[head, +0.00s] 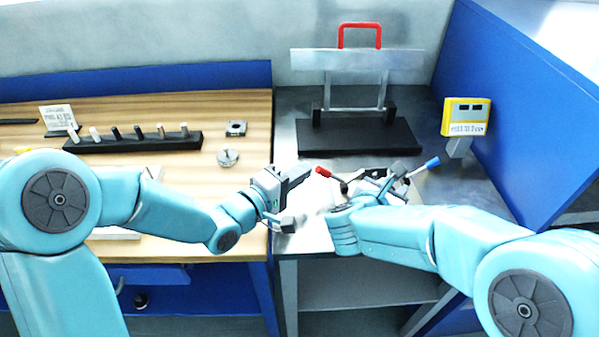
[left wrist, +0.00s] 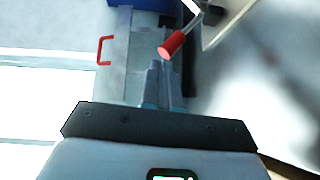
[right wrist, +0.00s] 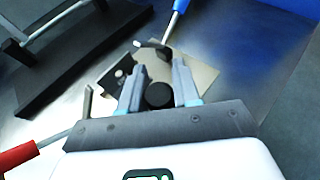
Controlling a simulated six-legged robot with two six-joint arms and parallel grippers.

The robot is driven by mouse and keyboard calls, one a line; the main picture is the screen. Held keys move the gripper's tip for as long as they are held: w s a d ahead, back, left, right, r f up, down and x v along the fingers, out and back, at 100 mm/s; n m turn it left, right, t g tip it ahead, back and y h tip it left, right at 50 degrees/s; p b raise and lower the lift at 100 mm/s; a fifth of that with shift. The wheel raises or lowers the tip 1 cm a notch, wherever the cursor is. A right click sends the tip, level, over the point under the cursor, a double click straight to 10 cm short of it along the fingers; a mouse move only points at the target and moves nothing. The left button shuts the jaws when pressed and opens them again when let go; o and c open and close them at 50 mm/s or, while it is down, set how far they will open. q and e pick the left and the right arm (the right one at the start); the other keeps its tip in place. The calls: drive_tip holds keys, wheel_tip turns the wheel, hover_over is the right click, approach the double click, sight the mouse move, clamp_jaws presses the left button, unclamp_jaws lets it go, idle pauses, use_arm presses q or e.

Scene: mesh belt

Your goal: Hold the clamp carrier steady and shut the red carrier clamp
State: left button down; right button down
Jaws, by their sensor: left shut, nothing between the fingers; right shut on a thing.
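The red clamp handle (head: 323,171) sticks out to the left of the clamp carrier (right wrist: 203,74), a beige plate with metal clamp parts. A blue handle (head: 432,162) sticks out on its other side. My left gripper (head: 304,176) is shut and empty close to the red handle. In the left wrist view the red handle (left wrist: 172,45) lies just past the closed fingertips (left wrist: 160,66); contact is unclear. My right gripper (right wrist: 158,80) is shut on a black round grip (right wrist: 159,96) on the carrier. In the head view my right arm hides part of the carrier.
A black stand (head: 358,138) with a metal frame and red handle is behind the carrier. A yellow display (head: 464,116) stands to the right by a blue wall. On the wooden bench (head: 190,180) are a black rack (head: 135,142) with pegs and small metal parts.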

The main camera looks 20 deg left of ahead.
use_arm(q)
drive_tip(key=shift+m+g+y, duration=0.7)
drive_tip(key=shift+g+y, duration=0.1)
drive_tip(key=shift+w+d+r, duration=0.25)
drive_tip(key=shift+d+r, duration=0.35)
drive_tip(key=shift+r, duration=0.1)
drive_tip(key=shift+w+d+r, duration=0.2)
drive_tip(key=shift+d+r, duration=0.4)
drive_tip(key=shift+r, duration=0.1)
drive_tip(key=shift+w+d+r, duration=0.25)
drive_tip(key=shift+d+r, duration=0.35)
drive_tip(key=shift+r, duration=0.1)
drive_tip(key=s+a+r, duration=0.6)
drive_tip(key=s+a, duration=0.1)
drive_tip(key=s, duration=0.2)
drive_tip(key=shift+r, duration=0.2)
